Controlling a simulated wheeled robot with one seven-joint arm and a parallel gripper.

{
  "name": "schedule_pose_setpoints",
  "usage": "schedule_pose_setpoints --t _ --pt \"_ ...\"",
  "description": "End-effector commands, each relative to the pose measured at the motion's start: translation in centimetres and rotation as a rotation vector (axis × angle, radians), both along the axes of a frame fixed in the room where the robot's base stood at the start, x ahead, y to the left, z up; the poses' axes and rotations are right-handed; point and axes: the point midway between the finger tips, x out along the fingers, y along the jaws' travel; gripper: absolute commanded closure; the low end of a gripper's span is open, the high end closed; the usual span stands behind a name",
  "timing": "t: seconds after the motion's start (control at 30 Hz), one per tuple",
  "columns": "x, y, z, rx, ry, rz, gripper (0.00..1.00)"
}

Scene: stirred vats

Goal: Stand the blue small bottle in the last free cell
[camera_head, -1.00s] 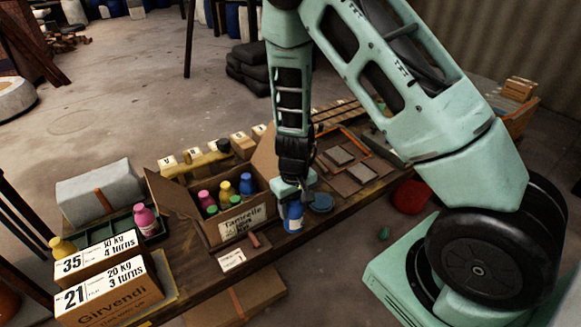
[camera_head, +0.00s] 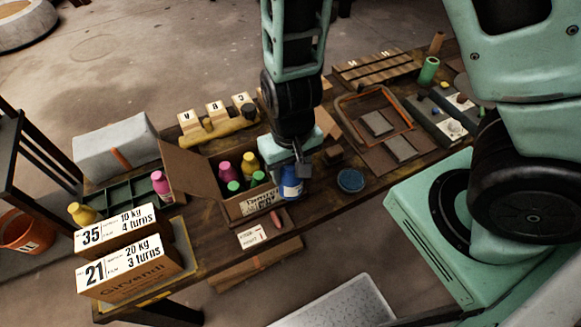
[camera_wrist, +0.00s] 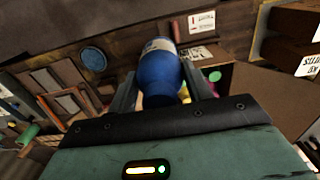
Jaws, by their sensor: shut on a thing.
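My gripper (camera_head: 290,166) is shut on the blue small bottle (camera_head: 291,184) and holds it upright at the right front corner of the open carton (camera_head: 234,209). In the wrist view the bottle (camera_wrist: 160,72) sits between the two fingers (camera_wrist: 160,92). Inside the carton stand a pink bottle (camera_head: 224,168), a yellow bottle (camera_head: 249,161) and green-topped bottles (camera_head: 233,186). The right part of the carton's inside is hidden behind my gripper and the held bottle, so the free cell cannot be seen.
The carton's left flap (camera_head: 188,172) stands out. A blue round dish (camera_head: 350,180) lies right of the bottle. A label card (camera_head: 262,234) lies in front. A green tray (camera_head: 122,203) with pink and yellow bottles is at left, behind boxes marked 35 and 21 (camera_head: 135,272).

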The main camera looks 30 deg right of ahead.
Motion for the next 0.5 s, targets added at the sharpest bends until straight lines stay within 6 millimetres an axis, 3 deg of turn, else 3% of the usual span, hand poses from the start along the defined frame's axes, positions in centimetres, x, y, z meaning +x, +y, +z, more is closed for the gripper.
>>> schedule_pose_setpoints --t 0.5 --pt "7.2 -2.1 0.0 0.0 -0.001 -0.002 0.81"
